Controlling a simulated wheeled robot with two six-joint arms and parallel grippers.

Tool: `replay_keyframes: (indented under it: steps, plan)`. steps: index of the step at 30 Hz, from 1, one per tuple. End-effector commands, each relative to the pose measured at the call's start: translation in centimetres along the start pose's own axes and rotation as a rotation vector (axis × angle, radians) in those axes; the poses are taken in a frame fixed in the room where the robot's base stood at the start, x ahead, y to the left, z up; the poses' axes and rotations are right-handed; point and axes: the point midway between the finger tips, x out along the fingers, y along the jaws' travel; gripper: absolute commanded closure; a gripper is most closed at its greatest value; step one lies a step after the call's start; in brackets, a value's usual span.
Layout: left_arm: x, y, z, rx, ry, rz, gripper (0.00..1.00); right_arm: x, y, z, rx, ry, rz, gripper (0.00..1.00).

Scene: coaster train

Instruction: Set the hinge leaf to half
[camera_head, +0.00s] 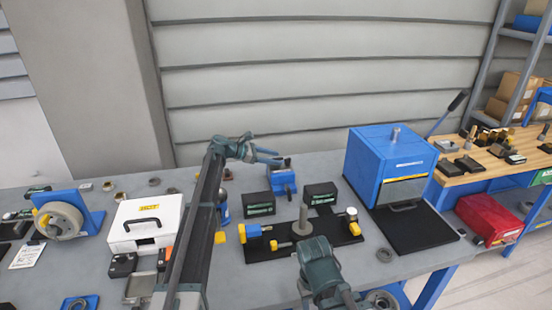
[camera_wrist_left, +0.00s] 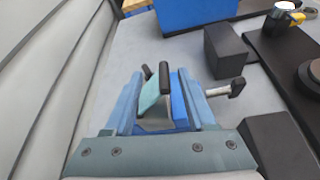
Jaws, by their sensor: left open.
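My left gripper (camera_head: 272,157) is open. In the head view its fingers point right, just above and behind a small blue fixture (camera_head: 282,181). In the left wrist view the open fingers (camera_wrist_left: 161,78) stand on either side of a teal leaf (camera_wrist_left: 150,97), which looks tilted. It appears to be the hinge leaf. A black-capped upright stands at its side, against a blue block (camera_wrist_left: 180,106) with a metal pin (camera_wrist_left: 226,89) sticking out to the right. Contact between fingers and leaf cannot be told. My right gripper (camera_head: 318,262) is at the bottom centre, its jaws unclear.
Two black boxes (camera_head: 258,204) (camera_head: 320,194) flank the fixture. In front lies a black board (camera_head: 275,251) with yellow parts and a grey post (camera_head: 302,223). A large blue machine (camera_head: 383,165) stands right; a white case (camera_head: 135,236) stands left.

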Motion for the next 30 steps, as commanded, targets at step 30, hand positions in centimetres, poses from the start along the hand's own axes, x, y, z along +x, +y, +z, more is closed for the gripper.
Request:
replay_keyframes:
  steps: [30]
  plan:
    - [-12.5, 0.0, 0.0, 0.0, 0.001, 0.001, 0.44, -4.7, 0.4, 0.3, 0.0, 0.0, 0.0, 0.5]
